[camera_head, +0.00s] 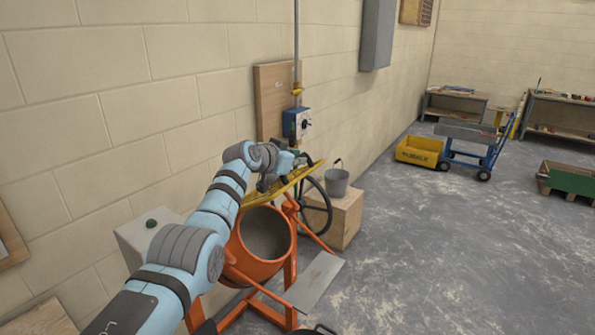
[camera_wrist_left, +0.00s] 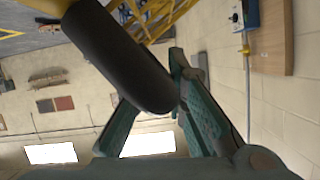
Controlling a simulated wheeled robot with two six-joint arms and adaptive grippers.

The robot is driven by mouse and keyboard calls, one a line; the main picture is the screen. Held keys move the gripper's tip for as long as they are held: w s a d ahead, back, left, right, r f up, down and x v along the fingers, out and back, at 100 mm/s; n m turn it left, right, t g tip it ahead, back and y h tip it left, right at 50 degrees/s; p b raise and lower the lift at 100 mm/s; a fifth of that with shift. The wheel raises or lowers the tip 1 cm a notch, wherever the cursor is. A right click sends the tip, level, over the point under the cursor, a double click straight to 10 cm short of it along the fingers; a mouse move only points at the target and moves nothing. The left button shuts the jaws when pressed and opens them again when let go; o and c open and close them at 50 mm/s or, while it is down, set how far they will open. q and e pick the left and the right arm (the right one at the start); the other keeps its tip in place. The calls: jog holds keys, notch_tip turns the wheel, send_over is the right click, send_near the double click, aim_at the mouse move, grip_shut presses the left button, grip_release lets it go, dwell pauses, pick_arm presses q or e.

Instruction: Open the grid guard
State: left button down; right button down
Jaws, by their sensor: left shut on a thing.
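The yellow grid guard (camera_head: 258,199) sits tilted above the mouth of the orange mixer drum (camera_head: 254,262), its far right end higher. The drum's grey inside shows below it. My left gripper (camera_head: 283,166) is at the upper side of the guard and hides part of it. In the left wrist view the fingers of my left gripper (camera_wrist_left: 152,105) are shut on a thick black handle (camera_wrist_left: 120,58). Yellow bars of the guard (camera_wrist_left: 152,18) show behind the handle. My right gripper is in neither view.
A blue switch box (camera_head: 297,122) is on a wooden board (camera_head: 272,84) at the wall, close beyond my gripper. A black handwheel (camera_head: 318,212) and a bucket (camera_head: 337,180) on a wooden block (camera_head: 349,218) stand right of the mixer.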

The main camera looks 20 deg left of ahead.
pick_arm(q)
jog(key=shift+w+a+r+p, duration=0.15)
jog(key=shift+a+r+p, duration=0.05)
jog(key=shift+a+r, duration=0.3)
jog(key=shift+w+a+r+p, duration=0.15)
jog(key=shift+a+r+p, duration=0.05)
jog(key=shift+a+r, duration=0.25)
jog(key=c, duration=1.8)
grip_release()
jog(key=shift+f, duration=0.1)
jog(key=shift+o, duration=1)
jog(key=shift+w+a+f, duration=0.1)
jog(key=shift+a, duration=0.1)
jog(key=shift+s+r, duration=0.35)
jog(key=shift+s, duration=0.2)
jog(key=v, duration=1.1)
jog(key=shift+a+f, duration=0.15)
jog(key=shift+a, duration=0.05)
